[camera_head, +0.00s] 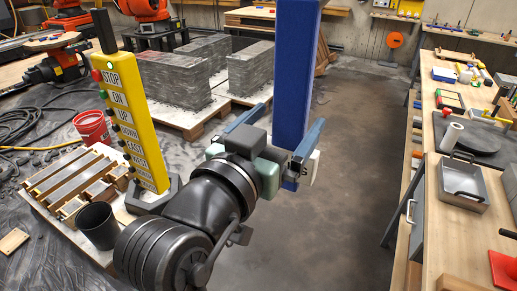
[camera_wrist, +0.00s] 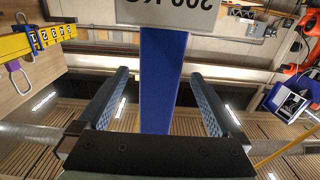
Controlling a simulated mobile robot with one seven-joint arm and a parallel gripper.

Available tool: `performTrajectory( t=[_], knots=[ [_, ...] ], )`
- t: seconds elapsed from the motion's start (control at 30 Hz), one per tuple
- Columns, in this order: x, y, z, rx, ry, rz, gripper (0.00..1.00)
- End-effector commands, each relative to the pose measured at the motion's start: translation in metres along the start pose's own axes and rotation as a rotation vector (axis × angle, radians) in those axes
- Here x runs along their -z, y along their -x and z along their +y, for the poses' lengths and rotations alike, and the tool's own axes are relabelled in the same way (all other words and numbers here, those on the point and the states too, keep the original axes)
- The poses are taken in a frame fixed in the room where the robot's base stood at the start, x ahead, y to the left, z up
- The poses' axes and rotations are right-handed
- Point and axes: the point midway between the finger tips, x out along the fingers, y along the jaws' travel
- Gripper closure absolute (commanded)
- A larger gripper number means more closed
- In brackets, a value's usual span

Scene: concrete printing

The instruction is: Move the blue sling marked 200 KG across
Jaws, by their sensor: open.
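The blue sling (camera_head: 294,75) hangs upright as a wide flat strap in the head view, running from the top edge down to my gripper (camera_head: 290,122). In the wrist view the sling (camera_wrist: 163,85) runs down the middle of the picture. Its white label (camera_wrist: 170,12) reads 200 KG upside down and is cut by the top edge. My gripper (camera_wrist: 160,75) is open, one finger on either side of the strap in the picture. Gaps show between strap and fingers; I cannot tell how deep the strap sits between them. The sling's upper end is out of view.
A yellow control box (camera_head: 133,115) marked STOP, ON, UP stands close at the left. Grey blocks (camera_head: 175,80) sit on pallets behind. A wooden bench (camera_head: 428,190) with a metal tray (camera_head: 465,182) lines the right. The floor (camera_head: 345,150) between is clear.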

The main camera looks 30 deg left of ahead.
Motion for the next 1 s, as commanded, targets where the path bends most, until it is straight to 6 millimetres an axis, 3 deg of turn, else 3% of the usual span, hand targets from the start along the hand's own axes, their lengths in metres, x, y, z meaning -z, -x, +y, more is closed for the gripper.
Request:
performTrajectory(
  t=[0.27, 1.0],
  knots=[
    [-0.001, 0.065, 0.000, 0.004, -0.003, 0.003, 0.01],
    [0.003, 0.106, 0.000, -0.001, 0.002, 0.001, 0.01]
  ],
)
